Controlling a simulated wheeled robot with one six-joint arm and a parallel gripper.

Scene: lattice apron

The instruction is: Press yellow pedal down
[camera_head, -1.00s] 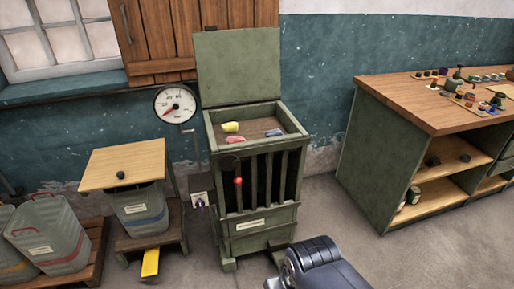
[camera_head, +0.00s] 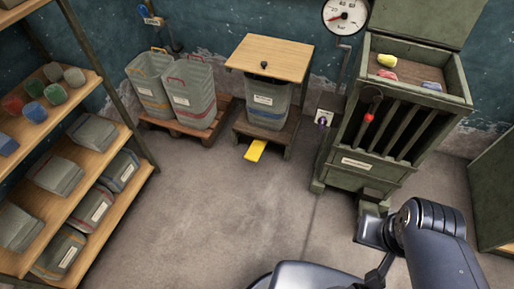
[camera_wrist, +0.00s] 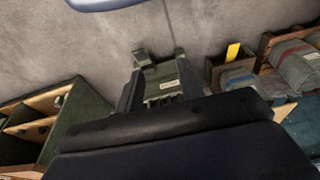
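The yellow pedal (camera_head: 256,150) sticks out low at the front of a small wooden stand (camera_head: 278,138). The stand holds a grey bin (camera_head: 265,108) under a wooden lid board (camera_head: 270,57). The pedal slopes down toward the floor. In the wrist view the yellow pedal (camera_wrist: 233,52) shows at the upper right, with nothing touching it. My arm is at the lower right of the head view, well apart from the pedal.
A green slatted cabinet (camera_head: 359,161) with an open lid stands right of the pedal. Two grey bins (camera_head: 190,97) sit on a pallet to its left. Shelves (camera_head: 98,172) with boxes line the left side. The floor (camera_head: 230,210) before the pedal is clear.

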